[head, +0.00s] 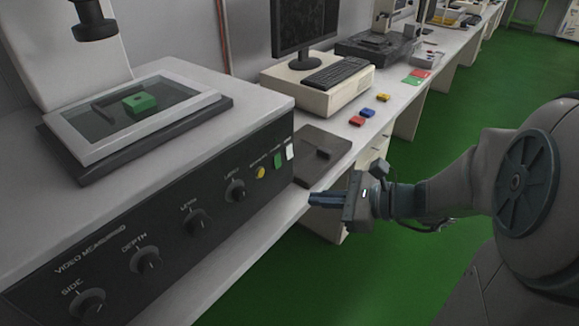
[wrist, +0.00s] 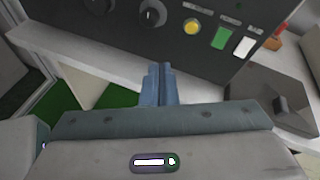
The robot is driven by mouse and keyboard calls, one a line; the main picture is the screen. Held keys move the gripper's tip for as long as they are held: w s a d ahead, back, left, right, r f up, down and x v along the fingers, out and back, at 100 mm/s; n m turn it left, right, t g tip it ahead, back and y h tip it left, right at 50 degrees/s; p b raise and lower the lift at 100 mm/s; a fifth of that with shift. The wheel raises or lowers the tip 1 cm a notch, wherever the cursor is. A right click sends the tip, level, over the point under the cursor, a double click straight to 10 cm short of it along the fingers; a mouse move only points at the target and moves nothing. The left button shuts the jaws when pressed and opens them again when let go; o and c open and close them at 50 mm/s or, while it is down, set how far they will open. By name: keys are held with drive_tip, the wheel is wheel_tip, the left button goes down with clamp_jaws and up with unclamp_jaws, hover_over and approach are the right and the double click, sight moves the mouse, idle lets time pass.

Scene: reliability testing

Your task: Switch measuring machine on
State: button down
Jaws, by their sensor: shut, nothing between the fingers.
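The video measuring machine (head: 150,230) stands at the left in the head view, with a dark front panel. The panel carries several black knobs, a round yellow button (head: 261,172), a green switch (head: 278,160) and a white switch (head: 290,150). In the wrist view the yellow button (wrist: 192,27), green switch (wrist: 222,37) and white switch (wrist: 244,47) show at the top. My gripper (head: 312,199) is shut and empty, in front of the panel and to the right of the switches. Its shut fingers (wrist: 159,72) point toward the panel, apart from it.
A green block (head: 140,102) sits on the machine's glass stage. A dark plate with a small block (head: 318,158) lies on the bench beside the machine. Red, yellow and blue small boxes (head: 367,112), a keyboard (head: 338,76) and a monitor stand farther back.

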sight(279, 166)
drive_tip(key=w+d+f+m+t+b, duration=0.2)
drive_tip(key=w+d+f+m+t, duration=0.1)
drive_tip(key=w+d+m+t, duration=0.1)
drive_tip(key=shift+w+m+t, duration=0.4)
drive_tip(key=shift+w+m, duration=0.5)
drive_tip(key=shift+m, duration=0.1)
drive_tip(key=shift+w, duration=0.1)
drive_tip(key=b+x, duration=0.1)
drive_tip(key=x, duration=1.3)
drive_tip(key=shift+r, duration=0.15)
drive_tip(key=shift+b, duration=0.35)
drive_tip(key=shift+a+y+b, duration=0.15)
drive_tip(key=shift+y+b, duration=0.15)
drive_tip(key=shift+b, duration=0.25)
drive_tip(key=f+v, duration=0.3)
drive_tip(key=v, duration=1)
drive_tip(key=shift+s+d, duration=0.35)
drive_tip(key=shift+s, duration=0.05)
